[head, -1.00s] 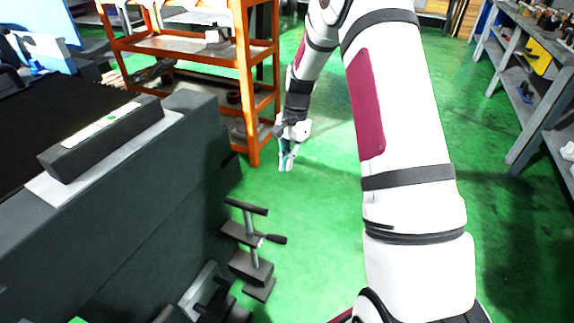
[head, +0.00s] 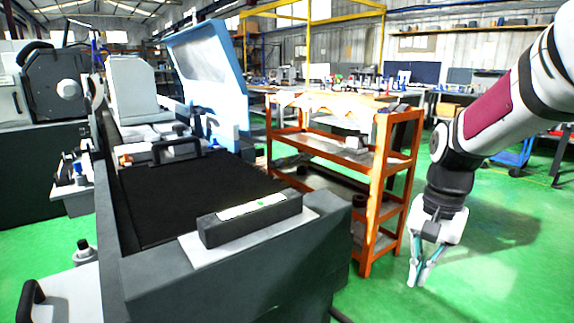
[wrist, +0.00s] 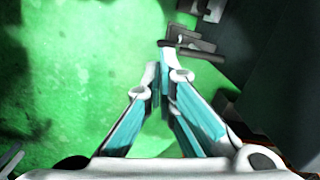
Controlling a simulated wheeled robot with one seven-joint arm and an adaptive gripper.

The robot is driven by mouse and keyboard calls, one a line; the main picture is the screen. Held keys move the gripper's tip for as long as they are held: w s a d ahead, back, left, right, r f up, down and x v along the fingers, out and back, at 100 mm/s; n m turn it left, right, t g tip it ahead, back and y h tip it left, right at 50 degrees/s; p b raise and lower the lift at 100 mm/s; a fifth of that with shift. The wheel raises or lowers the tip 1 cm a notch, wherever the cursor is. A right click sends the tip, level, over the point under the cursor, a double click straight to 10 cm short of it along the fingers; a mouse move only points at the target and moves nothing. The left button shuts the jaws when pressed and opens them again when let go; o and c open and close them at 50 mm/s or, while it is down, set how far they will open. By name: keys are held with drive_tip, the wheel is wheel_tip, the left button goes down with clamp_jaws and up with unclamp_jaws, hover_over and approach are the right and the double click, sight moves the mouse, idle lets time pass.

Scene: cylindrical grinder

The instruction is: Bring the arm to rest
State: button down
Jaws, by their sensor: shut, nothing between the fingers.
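My gripper (head: 418,278) hangs from my arm at the right of the head view, pointing down over the green floor. Its teal and white fingers meet at the tips and hold nothing. In the wrist view the gripper (wrist: 158,78) is also shut, with floor and dark machine parts beyond it. The gripper is to the right of the orange shelf in the head view, and no contact shows.
The orange shelf (head: 372,205) stands left of my arm. The dark grey grinder bed (head: 150,282) fills the left foreground, with a dark block (head: 250,218) on it. Green floor (head: 490,285) is open at the right. Workbenches line the back.

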drive_tip(key=s+a+r+n, duration=0.2)
drive_tip(key=s+n, duration=0.1)
drive_tip(key=s, duration=0.6)
drive_tip(key=s+a+r+n+t+h, duration=0.1)
drive_tip(key=s+r+n, duration=0.1)
drive_tip(key=s, duration=0.7)
drive_tip(key=s+a+r+n, duration=0.1)
drive_tip(key=s+a+n, duration=0.15)
drive_tip(key=s, duration=0.65)
wheel_tip(320, 180, up, 20)
drive_tip(key=t+p, duration=0.3)
drive_tip(key=p, duration=1.5)
drive_tip(key=shift+d+r+t+p, duration=0.15)
drive_tip(key=shift+t+p, duration=0.15)
drive_tip(key=shift+t, duration=0.1)
drive_tip(key=c, duration=2.3)
unclamp_jaws()
drive_tip(key=shift+w, duration=0.15)
